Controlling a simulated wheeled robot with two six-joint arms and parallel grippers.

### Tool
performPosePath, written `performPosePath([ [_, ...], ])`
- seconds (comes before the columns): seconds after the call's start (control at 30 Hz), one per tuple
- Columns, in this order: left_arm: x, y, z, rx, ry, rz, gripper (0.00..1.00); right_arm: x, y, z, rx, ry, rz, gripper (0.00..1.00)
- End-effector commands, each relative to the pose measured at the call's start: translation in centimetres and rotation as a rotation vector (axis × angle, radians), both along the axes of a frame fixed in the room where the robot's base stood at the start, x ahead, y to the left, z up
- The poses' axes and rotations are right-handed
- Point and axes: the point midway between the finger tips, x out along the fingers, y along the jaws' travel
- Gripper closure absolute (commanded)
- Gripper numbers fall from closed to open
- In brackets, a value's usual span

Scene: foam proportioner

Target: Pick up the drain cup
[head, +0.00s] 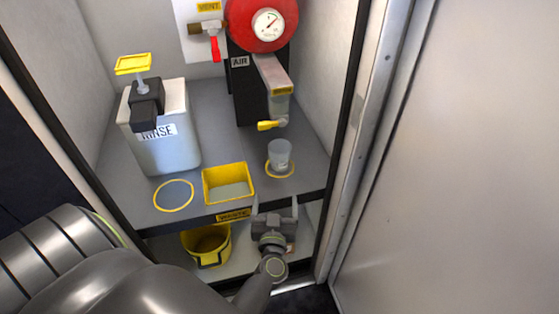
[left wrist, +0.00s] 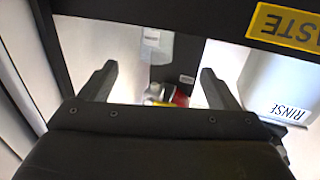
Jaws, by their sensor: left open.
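The drain cup (head: 279,155) is a small clear cup, likely the one in the task. It stands upright inside a yellow ring on the grey shelf, below the yellow-handled tap. My left gripper (head: 275,204) is open and empty at the shelf's front edge, in front of the cup and apart from it. Its two spread fingers also show in the left wrist view (left wrist: 158,85), with nothing clearly held between them. I cannot make out the cup for sure in that view. My right gripper is not in view.
A white rinse tank (head: 166,150) stands at the left, near an empty yellow ring (head: 173,195). A yellow tray (head: 228,170) is left of the cup. The yellow tap handle (head: 270,125) overhangs it. A yellow bucket (head: 206,246) sits below. The cabinet frame (head: 365,130) bounds the right.

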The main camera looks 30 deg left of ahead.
Motion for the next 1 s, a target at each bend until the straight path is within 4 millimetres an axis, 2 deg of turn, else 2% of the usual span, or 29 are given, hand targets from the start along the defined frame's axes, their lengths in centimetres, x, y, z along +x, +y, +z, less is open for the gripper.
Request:
performPosePath([
  [0.2, 4.3, 2.5, 0.1, 0.006, -0.001, -0.004, 0.17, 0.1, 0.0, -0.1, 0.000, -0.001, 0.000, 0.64],
  [0.4, 7.4, 4.4, 0.0, 0.004, 0.000, -0.002, 0.17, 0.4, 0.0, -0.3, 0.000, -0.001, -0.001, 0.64],
  [0.7, 9.2, 5.4, 0.0, 0.002, 0.000, -0.003, 0.17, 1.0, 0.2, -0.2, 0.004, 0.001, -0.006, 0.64],
  [1.0, 12.4, 7.0, 0.1, 0.004, 0.001, -0.004, 0.17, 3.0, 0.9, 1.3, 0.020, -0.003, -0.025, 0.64],
])
